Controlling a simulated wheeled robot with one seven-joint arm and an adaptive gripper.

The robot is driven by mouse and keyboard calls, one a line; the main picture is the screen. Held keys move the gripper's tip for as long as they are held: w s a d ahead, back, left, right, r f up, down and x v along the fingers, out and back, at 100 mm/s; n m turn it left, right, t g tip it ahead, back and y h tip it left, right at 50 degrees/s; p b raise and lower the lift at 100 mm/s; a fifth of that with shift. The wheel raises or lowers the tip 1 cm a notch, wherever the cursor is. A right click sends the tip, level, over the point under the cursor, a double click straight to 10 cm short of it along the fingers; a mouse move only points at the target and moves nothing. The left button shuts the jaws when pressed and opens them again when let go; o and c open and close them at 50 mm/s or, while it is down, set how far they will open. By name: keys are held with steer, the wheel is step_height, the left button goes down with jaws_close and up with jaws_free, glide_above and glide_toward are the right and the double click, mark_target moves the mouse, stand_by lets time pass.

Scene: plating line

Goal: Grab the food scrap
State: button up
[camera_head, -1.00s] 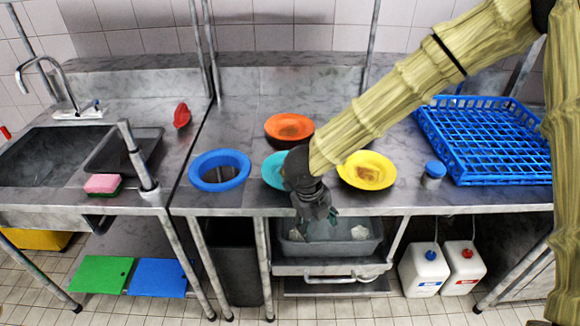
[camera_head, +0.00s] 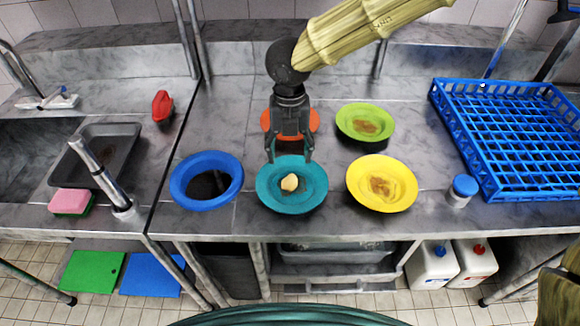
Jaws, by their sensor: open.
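A small pale yellow food scrap (camera_head: 289,182) lies on the teal plate (camera_head: 312,200) at the middle front of the steel counter. A brown stain shows beside the scrap on the plate. My gripper (camera_head: 289,158) points down with its two dark fingers apart and empty. In the picture its fingertips lie over the far rim of the teal plate, just behind the scrap. The exact height of the fingertips above the plate is hard to tell.
A blue ring (camera_head: 206,155) edges an opening left of the teal plate. A yellow plate (camera_head: 398,203), a green plate (camera_head: 379,112) and an orange plate (camera_head: 312,120) stand nearby. A blue-capped jar (camera_head: 459,197) and blue rack (camera_head: 472,165) are at right.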

mark_target(289, 179)
steer(key=shift+s+f, duration=0.15)
steer(key=shift+f, duration=0.25)
steer(key=shift+s+f, duration=0.7)
steer(key=shift+f, duration=0.1)
steer(key=shift+s+f+p, duration=0.1)
steer(key=shift+f+p, duration=0.2)
steer(key=shift+f, duration=0.05)
steer(key=shift+w+f, duration=0.35)
steer(key=shift+f, duration=0.25)
steer(key=shift+w+f, duration=0.35)
steer(key=shift+f, duration=0.25)
steer(key=shift+s+f+p, duration=0.2)
steer(key=shift+f+p, duration=0.1)
steer(key=shift+p, duration=0.15)
steer(key=shift+f+p, duration=0.45)
steer(key=shift+f, duration=1.45)
steer(key=shift+s, duration=0.1)
steer(key=c, duration=0.8)
